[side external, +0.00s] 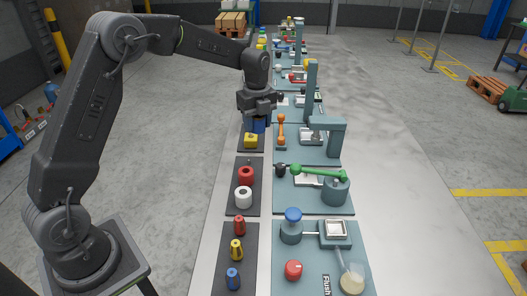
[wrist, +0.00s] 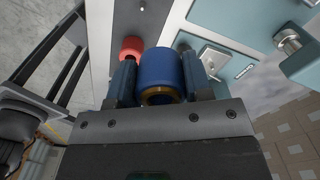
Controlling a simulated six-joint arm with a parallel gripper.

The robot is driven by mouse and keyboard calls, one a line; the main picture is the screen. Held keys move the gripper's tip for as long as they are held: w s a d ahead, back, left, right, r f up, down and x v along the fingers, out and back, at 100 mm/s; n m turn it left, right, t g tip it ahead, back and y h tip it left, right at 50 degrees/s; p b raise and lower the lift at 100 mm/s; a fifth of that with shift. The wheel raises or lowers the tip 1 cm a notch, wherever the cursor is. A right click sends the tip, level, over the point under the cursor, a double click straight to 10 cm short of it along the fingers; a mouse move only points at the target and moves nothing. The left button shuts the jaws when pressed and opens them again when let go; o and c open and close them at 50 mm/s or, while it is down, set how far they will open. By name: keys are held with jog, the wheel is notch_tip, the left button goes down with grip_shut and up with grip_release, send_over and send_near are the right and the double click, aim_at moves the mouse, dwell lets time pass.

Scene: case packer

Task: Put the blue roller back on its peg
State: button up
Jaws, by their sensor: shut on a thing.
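My gripper (side external: 255,124) is shut on the blue roller (wrist: 160,75), which sits between the two dark fingers in the wrist view. The near end of the roller shows a brownish bore. In the side external view the blue roller (side external: 255,127) is partly hidden by the gripper, above or just behind a yellow roller (side external: 251,141) on a dark mat. A small bare peg (side external: 249,160) stands at the far end of the mat with the red roller (side external: 246,175) and white roller (side external: 243,197). A peg (wrist: 141,5) also shows on a dark mat in the wrist view.
Teal fixture plates run along the right of the mats. An orange handle (side external: 281,127), a grey post (side external: 311,90) and a green lever (side external: 318,172) stand close to the gripper's right. A red piece (wrist: 131,47) shows beside the left finger. The bench's right strip (side external: 380,190) is clear.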

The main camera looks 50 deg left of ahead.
jog(key=s+a, duration=0.9)
jog(key=a, duration=0.2)
jog(key=w+d+f, duration=0.2)
jog(key=d, duration=0.1)
jog(key=w+d+f, duration=0.4)
jog(key=w+d, duration=0.1)
jog(key=shift+d+f, duration=0.25)
jog(key=shift+d, duration=0.1)
jog(key=shift+f, duration=2)
jog(key=shift+f, duration=0.15)
jog(key=shift+f, duration=0.35)
jog(key=shift+f, duration=0.1)
